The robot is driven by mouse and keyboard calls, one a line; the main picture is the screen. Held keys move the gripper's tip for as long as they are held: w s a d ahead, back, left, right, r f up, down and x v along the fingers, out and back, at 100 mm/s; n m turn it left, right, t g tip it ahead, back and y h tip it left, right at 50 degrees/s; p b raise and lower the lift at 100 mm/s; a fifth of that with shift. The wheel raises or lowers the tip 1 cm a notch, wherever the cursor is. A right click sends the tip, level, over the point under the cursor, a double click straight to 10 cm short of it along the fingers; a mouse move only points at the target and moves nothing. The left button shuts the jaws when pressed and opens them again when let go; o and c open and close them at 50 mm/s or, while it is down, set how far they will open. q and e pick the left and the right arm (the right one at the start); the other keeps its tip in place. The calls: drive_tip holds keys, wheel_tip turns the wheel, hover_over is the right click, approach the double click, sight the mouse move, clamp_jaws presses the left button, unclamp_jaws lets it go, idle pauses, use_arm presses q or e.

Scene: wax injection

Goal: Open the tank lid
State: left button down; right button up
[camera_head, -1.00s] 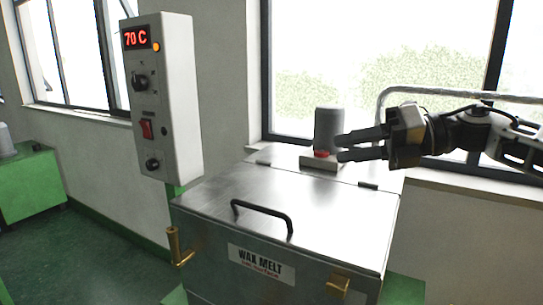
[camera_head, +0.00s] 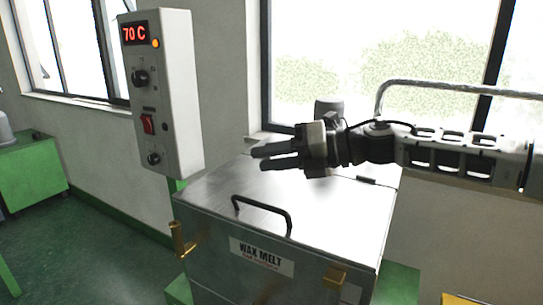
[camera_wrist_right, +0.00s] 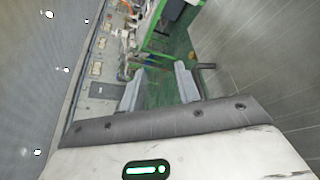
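The wax melt tank (camera_head: 300,272) is a metal box with its flat steel lid (camera_head: 340,217) shut. A black bar handle (camera_head: 264,206) stands on the lid near its front edge. My right gripper (camera_head: 257,158) reaches in from the right above the lid's back part, fingers pointing left, up and behind the handle in the picture. Its two fingers are apart with nothing between them; they also show apart in the right wrist view (camera_wrist_right: 158,78). My left gripper is not in view.
A control box (camera_head: 165,95) reading 70 C stands left of the tank. A bent metal pipe (camera_head: 450,88) runs along the window. A brass tap (camera_head: 180,238) sticks out at the tank's left.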

clamp_jaws()
idle(1.4)
